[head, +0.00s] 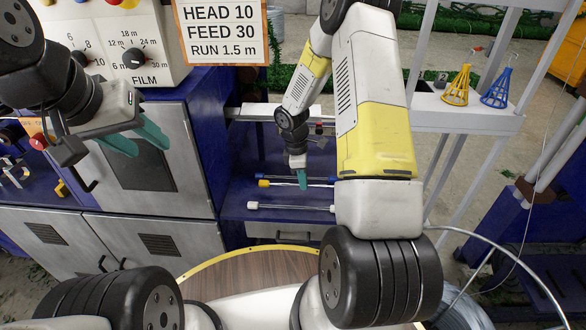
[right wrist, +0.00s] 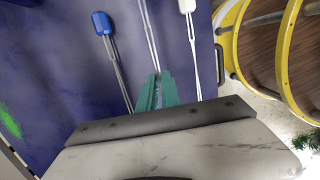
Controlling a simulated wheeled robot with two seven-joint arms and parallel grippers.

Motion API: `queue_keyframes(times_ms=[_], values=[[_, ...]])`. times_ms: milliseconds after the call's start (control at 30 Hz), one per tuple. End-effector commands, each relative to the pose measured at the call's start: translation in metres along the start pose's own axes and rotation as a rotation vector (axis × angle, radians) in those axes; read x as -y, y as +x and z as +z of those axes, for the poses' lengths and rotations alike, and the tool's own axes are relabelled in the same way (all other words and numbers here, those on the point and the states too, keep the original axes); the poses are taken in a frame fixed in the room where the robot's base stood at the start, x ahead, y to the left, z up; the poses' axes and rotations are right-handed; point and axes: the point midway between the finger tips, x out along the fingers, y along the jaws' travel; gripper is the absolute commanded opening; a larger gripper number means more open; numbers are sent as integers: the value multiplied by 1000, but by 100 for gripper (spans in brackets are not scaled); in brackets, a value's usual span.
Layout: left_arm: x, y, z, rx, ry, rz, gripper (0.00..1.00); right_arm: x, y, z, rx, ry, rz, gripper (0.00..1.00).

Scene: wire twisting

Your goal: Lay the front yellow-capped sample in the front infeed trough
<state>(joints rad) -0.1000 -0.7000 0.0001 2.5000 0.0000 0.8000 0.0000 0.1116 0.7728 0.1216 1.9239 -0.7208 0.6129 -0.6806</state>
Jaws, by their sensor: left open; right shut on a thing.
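The yellow-capped sample (head: 264,183) is a thin twisted wire, lying crosswise between a blue-capped and a white-capped one in the head view. My right gripper (head: 302,181) is shut on its wire, to the right of the cap. In the right wrist view the wire (right wrist: 148,32) runs into the closed green fingers (right wrist: 157,88); its cap is out of frame. I cannot tell whether it touches the blue surface. My left gripper (head: 150,149) is open and empty before the grey cabinet. I cannot clearly make out the front infeed trough.
The blue-capped sample (head: 260,176) and white-capped sample (head: 253,205) lie close on either side on the blue bench (head: 235,214). A pale rail (head: 258,112) runs behind them. A round wooden table (head: 250,264) with a yellow rim stands in front. Yellow and blue wire cones (head: 457,88) stand at right.

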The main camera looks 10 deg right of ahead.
Motion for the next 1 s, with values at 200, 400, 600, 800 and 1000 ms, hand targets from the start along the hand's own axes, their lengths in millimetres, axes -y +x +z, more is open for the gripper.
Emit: queue_keyframes(times_ms=[200,400,600,800,1000], values=[[0,0,0,0,0,0,42,-7,9,-1,0,0,-2,0],[0,0,0,0,0,0,42,-6,35,-5,1,0,-2,0],[0,0,0,0,0,0,42,-7,35,-5,0,1,0,0],[0,0,0,0,0,0,42,-7,38,-6,-1,1,0,15],[0,0,0,0,0,0,42,-7,38,-5,-1,1,0,29]])
